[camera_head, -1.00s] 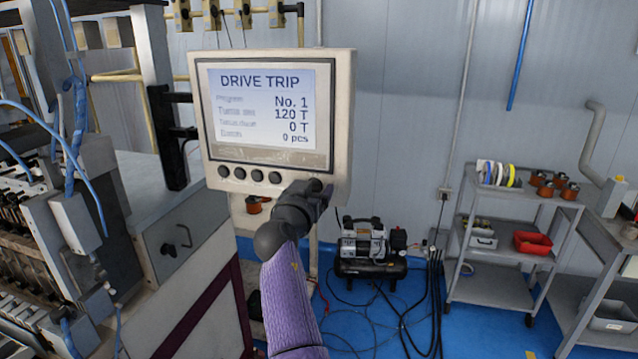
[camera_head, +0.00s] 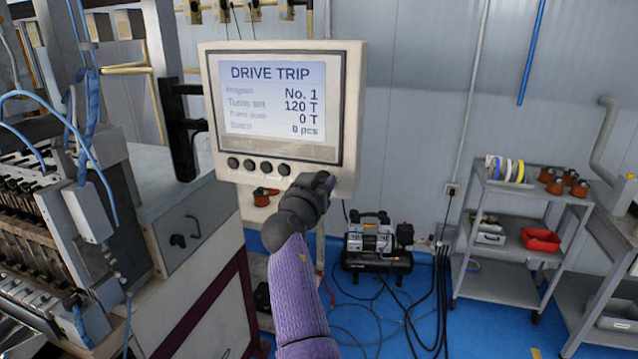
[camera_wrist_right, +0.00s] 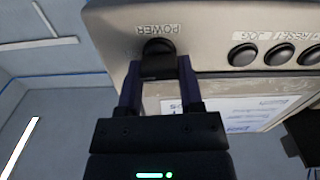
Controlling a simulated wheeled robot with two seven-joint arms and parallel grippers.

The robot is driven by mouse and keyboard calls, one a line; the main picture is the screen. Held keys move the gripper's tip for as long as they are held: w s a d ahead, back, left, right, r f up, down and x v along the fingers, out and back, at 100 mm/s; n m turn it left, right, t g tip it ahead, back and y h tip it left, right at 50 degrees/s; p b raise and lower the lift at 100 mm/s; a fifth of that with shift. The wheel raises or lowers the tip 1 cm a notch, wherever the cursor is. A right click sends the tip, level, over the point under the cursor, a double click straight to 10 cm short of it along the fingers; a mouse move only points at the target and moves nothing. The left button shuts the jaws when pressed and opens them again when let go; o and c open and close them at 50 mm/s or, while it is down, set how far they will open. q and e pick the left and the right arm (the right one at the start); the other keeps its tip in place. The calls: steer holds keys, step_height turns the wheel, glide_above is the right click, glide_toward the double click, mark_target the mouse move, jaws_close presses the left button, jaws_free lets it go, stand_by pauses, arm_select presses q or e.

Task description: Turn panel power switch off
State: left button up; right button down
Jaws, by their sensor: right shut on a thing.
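The control panel (camera_head: 352,100) has a beige frame and a lit screen reading "DRIVE TRIP", with a row of dark round buttons below it. The power switch (camera_wrist_right: 158,50) is a black knob beside the "POWER" label in the right wrist view, where the panel appears upside down. My right gripper (camera_wrist_right: 158,72) is shut on the power switch, one finger on each side. In the head view my right gripper (camera_head: 322,183) is at the panel's lower right corner and hides the switch. My left gripper is not in view.
A coil winding machine (camera_head: 190,205) with blue hoses stands at the left. A small compressor (camera_head: 375,245) and cables are on the blue floor behind my right arm. A grey cart (camera_head: 500,285) holding spools and a red tray (camera_head: 540,240) stands at the right.

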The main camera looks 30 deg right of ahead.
steer(key=n, duration=0.7)
steer(key=shift+w+a+n+p, duration=0.1)
steer(key=shift+n+p, duration=0.6)
steer(key=shift+n, duration=0.6)
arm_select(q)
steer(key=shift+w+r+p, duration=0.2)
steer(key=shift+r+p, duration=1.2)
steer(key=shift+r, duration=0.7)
arm_select(e)
steer(key=shift+f+n, duration=0.1)
steer(key=shift+n, duration=3.6)
steer(key=shift+f, duration=0.1)
steer(key=shift+c, duration=1.2)
jaws_free()
steer(key=shift+w+a, duration=0.1)
